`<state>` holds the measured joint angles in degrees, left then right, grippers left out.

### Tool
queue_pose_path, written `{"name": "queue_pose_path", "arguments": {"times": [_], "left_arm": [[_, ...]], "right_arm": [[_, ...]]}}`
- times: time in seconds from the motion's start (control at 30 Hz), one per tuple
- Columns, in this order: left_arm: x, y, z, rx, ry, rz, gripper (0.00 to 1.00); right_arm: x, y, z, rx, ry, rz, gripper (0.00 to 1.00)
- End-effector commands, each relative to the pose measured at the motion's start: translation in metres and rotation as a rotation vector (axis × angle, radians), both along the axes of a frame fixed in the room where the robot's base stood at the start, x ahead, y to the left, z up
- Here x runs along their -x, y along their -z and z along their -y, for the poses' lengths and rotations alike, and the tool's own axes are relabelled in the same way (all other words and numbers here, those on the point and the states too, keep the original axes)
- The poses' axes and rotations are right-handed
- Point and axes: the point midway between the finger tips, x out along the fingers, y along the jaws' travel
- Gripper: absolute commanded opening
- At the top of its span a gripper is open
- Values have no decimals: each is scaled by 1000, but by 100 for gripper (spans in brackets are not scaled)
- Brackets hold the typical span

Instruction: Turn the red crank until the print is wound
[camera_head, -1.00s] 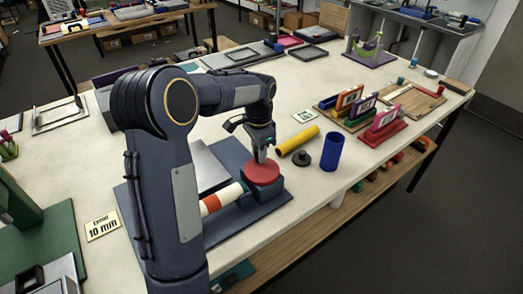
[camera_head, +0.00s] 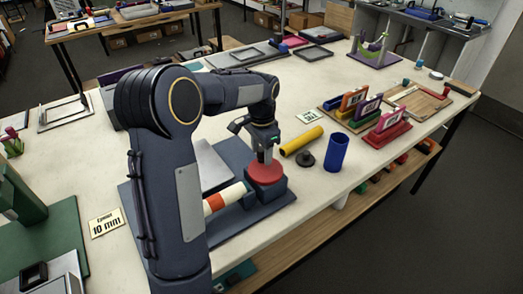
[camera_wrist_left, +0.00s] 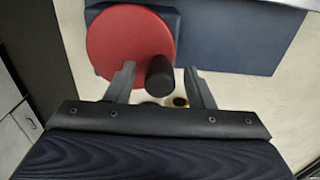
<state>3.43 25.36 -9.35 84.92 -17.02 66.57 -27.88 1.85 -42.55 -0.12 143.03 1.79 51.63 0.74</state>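The red crank (camera_head: 265,172) is a round red disc on a dark blue block at the table's near edge; it also shows in the left wrist view (camera_wrist_left: 112,42). Its black knob (camera_wrist_left: 160,78) stands near the disc's rim. My left gripper (camera_head: 265,154) points down over the crank. In the left wrist view its fingers (camera_wrist_left: 160,72) are spread on both sides of the knob, with a visible gap on each side. A white roll with an orange-red band (camera_head: 222,199) lies beside the block, partly hidden by my left arm. My right gripper is not in view.
Coloured holders (camera_head: 387,127) are further right. A card reading 10 mm (camera_head: 106,223) lies at left. The table's near edge is close to the crank.

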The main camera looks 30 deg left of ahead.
Motion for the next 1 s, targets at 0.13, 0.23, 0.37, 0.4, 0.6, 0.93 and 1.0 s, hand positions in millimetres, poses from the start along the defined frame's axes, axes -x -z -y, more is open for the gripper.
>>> {"name": "queue_pose_path", "arguments": {"times": [0.13,0.23,0.37,0.4,0.6,0.93,1.0], "left_arm": [[0,1,0,0,1,-2,48],[0,0,0,0,1,-2,48],[0,-9,0,0,1,0,48],[0,-14,0,0,1,2,48],[0,-49,0,-1,0,4,48],[0,-78,0,0,0,-1,48],[0,-78,0,1,0,-1,48]], "right_arm": [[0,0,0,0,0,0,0],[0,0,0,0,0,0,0],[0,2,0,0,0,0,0],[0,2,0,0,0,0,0],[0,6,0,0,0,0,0],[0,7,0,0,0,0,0],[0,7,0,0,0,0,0]]}}
